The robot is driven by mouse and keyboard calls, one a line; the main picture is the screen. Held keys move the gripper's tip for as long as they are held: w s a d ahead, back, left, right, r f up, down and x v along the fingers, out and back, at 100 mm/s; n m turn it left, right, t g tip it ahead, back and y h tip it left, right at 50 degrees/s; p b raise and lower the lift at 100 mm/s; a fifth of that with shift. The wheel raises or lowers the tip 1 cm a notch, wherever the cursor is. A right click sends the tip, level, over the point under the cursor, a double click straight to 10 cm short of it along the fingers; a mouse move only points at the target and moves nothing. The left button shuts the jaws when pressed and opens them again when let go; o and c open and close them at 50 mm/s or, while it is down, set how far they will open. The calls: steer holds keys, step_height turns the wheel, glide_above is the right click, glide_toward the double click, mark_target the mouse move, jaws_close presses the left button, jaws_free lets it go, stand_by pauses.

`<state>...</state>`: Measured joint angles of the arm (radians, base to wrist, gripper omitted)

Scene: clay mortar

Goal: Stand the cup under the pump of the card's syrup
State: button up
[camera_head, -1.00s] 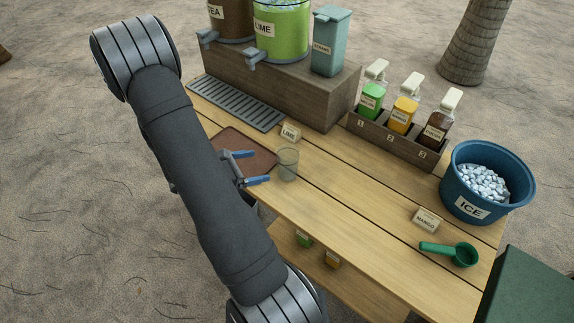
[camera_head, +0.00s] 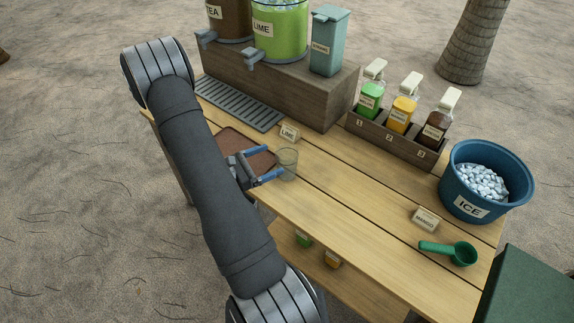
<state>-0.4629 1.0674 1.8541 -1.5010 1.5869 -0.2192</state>
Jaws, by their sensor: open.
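The clear, empty-looking cup (camera_head: 288,164) stands upright on the table near its front-left edge. My gripper (camera_head: 273,164) is open beside it on the left, its blue fingertips pointing at the cup and at its near side. I cannot tell whether they touch it. A card reading MANGO (camera_head: 426,219) stands at the right, and a card reading LIME (camera_head: 289,132) stands behind the cup. Three syrup pump bottles with white pumps stand in a numbered wooden rack (camera_head: 392,144): green (camera_head: 369,97) at 1, orange-yellow (camera_head: 403,113) at 2, dark brown (camera_head: 437,131) at 3. Their labels are too small to read surely.
A brown mat (camera_head: 240,146) lies left of the cup, partly behind my arm. A drip tray (camera_head: 238,103) lies before a wooden riser (camera_head: 300,95) with dispensers. A blue ICE bucket (camera_head: 459,201) and green scoop (camera_head: 455,252) are at the right. The table between cup and rack is clear.

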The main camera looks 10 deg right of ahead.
mark_target(296, 149)
steer(key=shift+x, duration=3.6)
steer(key=shift+w+f, duration=0.1)
steer(key=shift+f, duration=0.1)
steer(key=shift+a, duration=0.1)
steer(key=shift+c, duration=0.2)
steer(key=c, duration=1.4)
steer(key=shift+o, duration=0.2)
